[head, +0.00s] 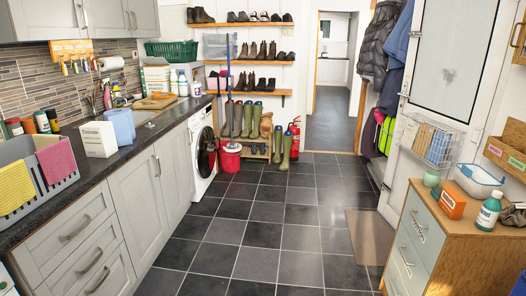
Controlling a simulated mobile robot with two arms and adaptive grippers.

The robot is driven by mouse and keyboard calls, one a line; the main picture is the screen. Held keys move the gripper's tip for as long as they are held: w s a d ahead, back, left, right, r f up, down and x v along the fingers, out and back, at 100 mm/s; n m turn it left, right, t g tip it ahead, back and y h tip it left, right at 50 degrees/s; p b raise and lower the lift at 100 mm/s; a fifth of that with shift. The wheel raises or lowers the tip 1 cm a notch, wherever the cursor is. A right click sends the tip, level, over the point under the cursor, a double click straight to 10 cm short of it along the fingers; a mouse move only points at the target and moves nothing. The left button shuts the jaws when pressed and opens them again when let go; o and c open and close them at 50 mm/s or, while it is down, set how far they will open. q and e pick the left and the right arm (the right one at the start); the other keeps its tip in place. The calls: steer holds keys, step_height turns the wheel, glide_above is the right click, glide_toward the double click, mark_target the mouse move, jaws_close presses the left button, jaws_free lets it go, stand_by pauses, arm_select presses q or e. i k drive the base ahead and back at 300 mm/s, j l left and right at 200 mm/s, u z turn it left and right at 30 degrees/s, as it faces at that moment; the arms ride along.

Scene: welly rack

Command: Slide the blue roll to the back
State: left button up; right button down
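A blue upright thing, which looks like the blue roll (120,125), stands on the dark worktop (70,150) at the left. A white box with printing (97,140) stands just in front of it and to its left, close to its lower side; I cannot tell if they touch. Neither of my grippers is in view.
A grey crate with pink and yellow cloths (62,187) stands on the near worktop. Jars (42,122) stand by the tiled wall. The tiled floor (260,235) is clear in the middle.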

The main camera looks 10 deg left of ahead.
mark_target(122, 118)
steer(key=i+u, duration=0.15)
steer(key=i, duration=0.3)
steer(key=i+l+u, duration=0.15)
steer(key=i, duration=0.3)
steer(key=i+l+u, duration=0.2)
steer(key=i, duration=0.3)
steer(key=i+l+u, duration=0.15)
steer(key=i, duration=0.25)
